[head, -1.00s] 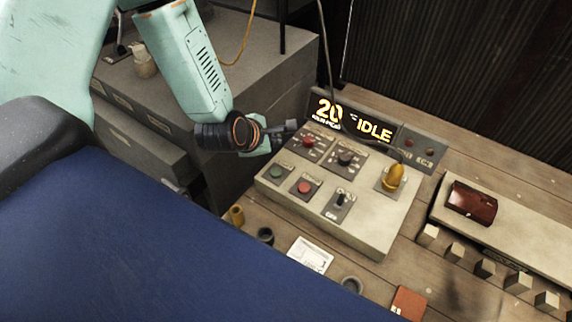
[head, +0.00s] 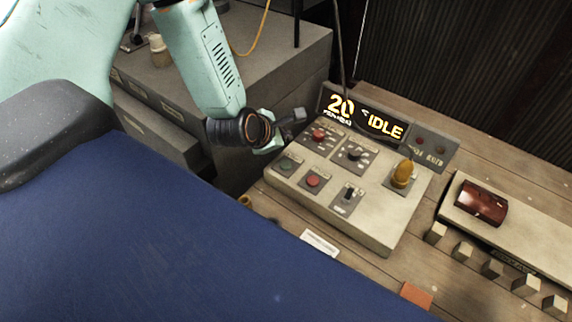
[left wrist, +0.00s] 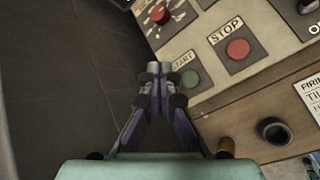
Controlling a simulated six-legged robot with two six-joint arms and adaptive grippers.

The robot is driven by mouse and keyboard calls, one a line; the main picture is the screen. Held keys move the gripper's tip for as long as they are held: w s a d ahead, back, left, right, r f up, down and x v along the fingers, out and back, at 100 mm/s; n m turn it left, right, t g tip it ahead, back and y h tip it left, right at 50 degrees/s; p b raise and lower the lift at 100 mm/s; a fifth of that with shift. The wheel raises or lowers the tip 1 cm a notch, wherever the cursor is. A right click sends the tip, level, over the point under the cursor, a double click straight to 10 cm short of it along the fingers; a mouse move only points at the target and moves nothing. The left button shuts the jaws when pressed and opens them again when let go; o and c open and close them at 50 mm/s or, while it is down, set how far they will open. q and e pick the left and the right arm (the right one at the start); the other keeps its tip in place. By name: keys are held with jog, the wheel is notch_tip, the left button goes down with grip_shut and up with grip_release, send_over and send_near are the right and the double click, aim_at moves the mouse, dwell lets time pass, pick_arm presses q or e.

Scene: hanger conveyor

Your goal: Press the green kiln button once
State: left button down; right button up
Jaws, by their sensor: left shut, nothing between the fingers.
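The green button (head: 286,164) is at the near left corner of the beige control panel (head: 345,222), on a small plate. In the left wrist view the green button (left wrist: 190,79) sits under a START label, left of the red STOP button (left wrist: 238,49). My left gripper (head: 298,115) is shut and empty by the panel's left side. In the left wrist view its fingertips (left wrist: 153,70) are just left of the green button and partly cover its plate; I cannot tell how far above the panel they are.
The display (head: 362,116) behind the panel reads 20 and IDLE. The panel also has another red knob (head: 318,134), a black knob (head: 354,154), a toggle switch (head: 347,196) and an amber lamp (head: 402,173). A dark cup (left wrist: 275,131) stands in front of the panel.

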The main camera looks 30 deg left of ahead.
aim_at(284, 166)
pick_arm(q)
jog(key=f+b, duration=0.1)
jog(key=f, duration=0.1)
jog(key=f+b, duration=0.3)
jog(key=f, duration=0.2)
jog(key=shift+w+a, duration=0.15)
jog(key=shift+w, duration=0.2)
jog(key=shift+s+f+b, duration=0.15)
jog(key=shift+f+b, duration=0.05)
jog(key=shift+b, duration=0.3)
jog(key=shift+s+f, duration=0.15)
jog(key=shift+s, duration=0.05)
jog(key=shift+w+f, duration=0.1)
jog(key=shift+w, duration=0.2)
jog(key=shift+s, duration=0.25)
jog(key=shift+w, duration=0.2)
jog(key=shift+s, duration=0.2)
